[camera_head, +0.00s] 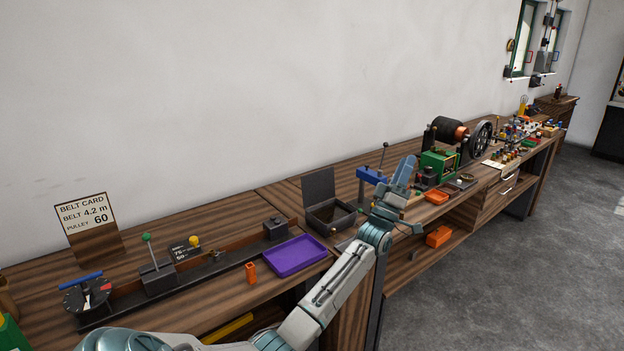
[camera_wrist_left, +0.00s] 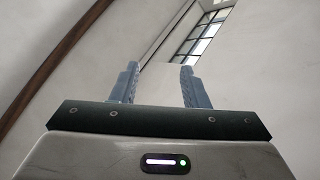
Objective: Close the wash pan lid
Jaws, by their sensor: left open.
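The wash pan (camera_head: 331,216) is a dark square box on the wooden bench, in the middle of the head view. Its dark lid (camera_head: 319,187) stands up open at the back edge of the pan. My left arm comes in from the bottom left and passes in front of the bench. My left gripper (camera_head: 406,168) points upward, to the right of the pan and apart from it and its lid. In the left wrist view its two fingers (camera_wrist_left: 160,84) are spread with nothing between them, facing the wall and a window. My right gripper is not in view.
A purple tray (camera_head: 296,256) lies left of the pan, with an orange cup (camera_head: 251,273) beside it. A blue clamp with a lever (camera_head: 372,175) stands just right of the pan. A green dynamo (camera_head: 439,163) and other parts crowd the bench farther right.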

